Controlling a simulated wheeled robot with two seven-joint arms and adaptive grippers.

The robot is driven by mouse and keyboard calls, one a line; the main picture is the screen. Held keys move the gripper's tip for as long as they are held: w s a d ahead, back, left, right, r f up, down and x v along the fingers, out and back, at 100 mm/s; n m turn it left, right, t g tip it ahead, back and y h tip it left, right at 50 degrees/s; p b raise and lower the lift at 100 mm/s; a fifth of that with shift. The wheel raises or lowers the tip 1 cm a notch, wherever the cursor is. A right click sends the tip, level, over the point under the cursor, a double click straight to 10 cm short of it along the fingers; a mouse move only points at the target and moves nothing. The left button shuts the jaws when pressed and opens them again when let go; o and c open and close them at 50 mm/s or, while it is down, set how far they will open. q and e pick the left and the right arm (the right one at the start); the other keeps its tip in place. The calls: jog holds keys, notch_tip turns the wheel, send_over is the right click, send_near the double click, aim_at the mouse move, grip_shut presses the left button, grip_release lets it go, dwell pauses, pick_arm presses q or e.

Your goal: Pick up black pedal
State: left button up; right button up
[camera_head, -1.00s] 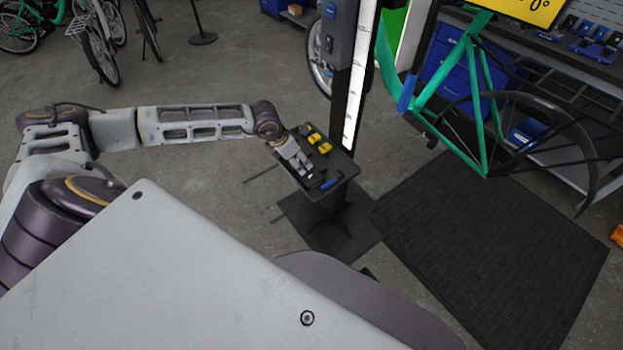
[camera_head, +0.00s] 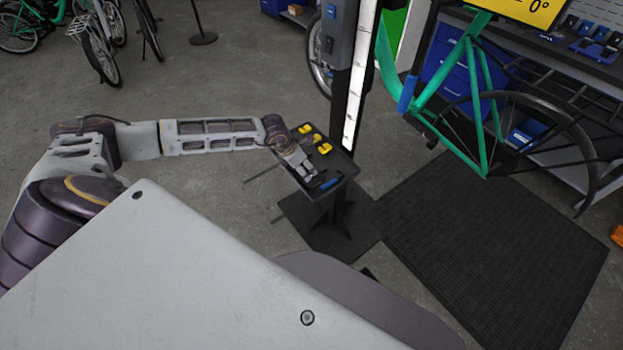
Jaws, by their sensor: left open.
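My left gripper (camera_head: 307,174) is open over the small dark tray (camera_head: 346,168) on a stand, pointing down toward its near part. A small dark piece, perhaps the black pedal, seems to lie near the fingertips, but it is too small and dark against the tray to tell. Yellow-and-black parts (camera_head: 324,148) lie at the tray's far side, beyond the gripper. A blue-handled tool (camera_head: 330,183) lies at the near edge, just right of the fingertips. My right gripper is not in view.
A post with a white light strip (camera_head: 358,85) rises right behind the tray. A green bike frame (camera_head: 470,100) hangs to the right above a black floor mat (camera_head: 490,240). A workbench with blue drawers (camera_head: 462,80) stands behind. Open floor lies left of the tray.

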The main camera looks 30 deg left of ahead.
pick_arm(q)
jog(key=shift+x, duration=1.6)
jog(key=shift+p+x, duration=0.3)
jog(key=shift+x, duration=0.9)
jog(key=shift+a+x, duration=0.2)
jog(key=shift+x, duration=1.2)
jog(key=shift+s, duration=0.1)
jog(key=c, duration=0.8)
